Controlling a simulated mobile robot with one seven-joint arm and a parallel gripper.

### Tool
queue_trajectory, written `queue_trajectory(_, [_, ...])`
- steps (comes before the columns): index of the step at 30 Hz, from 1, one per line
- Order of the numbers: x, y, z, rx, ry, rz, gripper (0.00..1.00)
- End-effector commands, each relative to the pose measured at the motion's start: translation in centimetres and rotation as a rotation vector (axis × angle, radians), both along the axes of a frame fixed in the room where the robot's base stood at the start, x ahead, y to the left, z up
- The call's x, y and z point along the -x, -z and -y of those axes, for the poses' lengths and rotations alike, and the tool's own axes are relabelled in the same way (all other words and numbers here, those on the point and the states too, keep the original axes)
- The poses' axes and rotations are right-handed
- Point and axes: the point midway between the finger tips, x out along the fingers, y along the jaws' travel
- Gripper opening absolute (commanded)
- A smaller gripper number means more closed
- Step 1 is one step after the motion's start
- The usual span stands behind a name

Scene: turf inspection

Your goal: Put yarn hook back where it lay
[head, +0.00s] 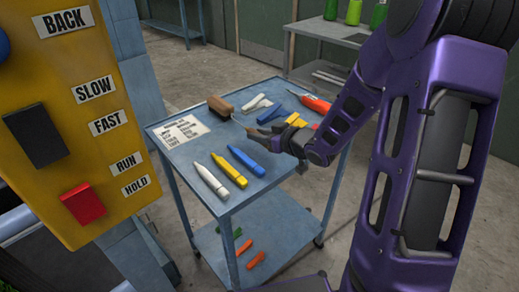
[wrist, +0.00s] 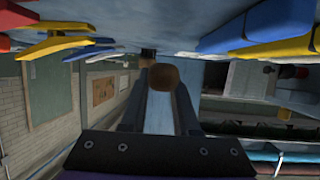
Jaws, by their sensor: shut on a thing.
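My gripper (head: 258,130) is low over the middle of the blue cart top, reaching in from the right. It is shut on the yarn hook, whose rounded brown wooden end (wrist: 164,77) shows between the fingers in the wrist view. In the head view a thin pale shaft (head: 238,121) shows just beyond the fingertips. The rest of the hook is hidden by the fingers, and I cannot tell whether it touches the cart top (head: 190,151).
White, yellow and blue markers (head: 229,169) lie in front of the gripper. A brown brush-like block (head: 220,106) and a printed card (head: 180,131) lie left of it. Blue, yellow and red-orange tools (head: 315,103) lie close behind and right. A yellow control panel (head: 80,110) stands at left.

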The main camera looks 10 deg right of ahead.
Motion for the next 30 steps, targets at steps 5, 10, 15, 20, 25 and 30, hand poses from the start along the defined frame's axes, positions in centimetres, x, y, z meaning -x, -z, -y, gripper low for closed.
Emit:
queue_trajectory(5, [0.0,2.0,0.0,-0.001,0.001,-0.003,0.00])
queue_trajectory(10, [0.0,4.0,0.0,0.000,0.000,-0.001,0.00])
queue_trajectory(15, [0.0,3.8,0.0,0.001,0.001,0.001,0.00])
queue_trajectory(20, [0.0,4.2,0.0,0.000,0.001,0.000,0.00])
queue_trajectory(25, [0.0,4.1,0.0,0.001,0.001,-0.001,0.54])
queue_trajectory(30, [0.0,4.1,0.0,0.001,0.001,-0.001,0.59])
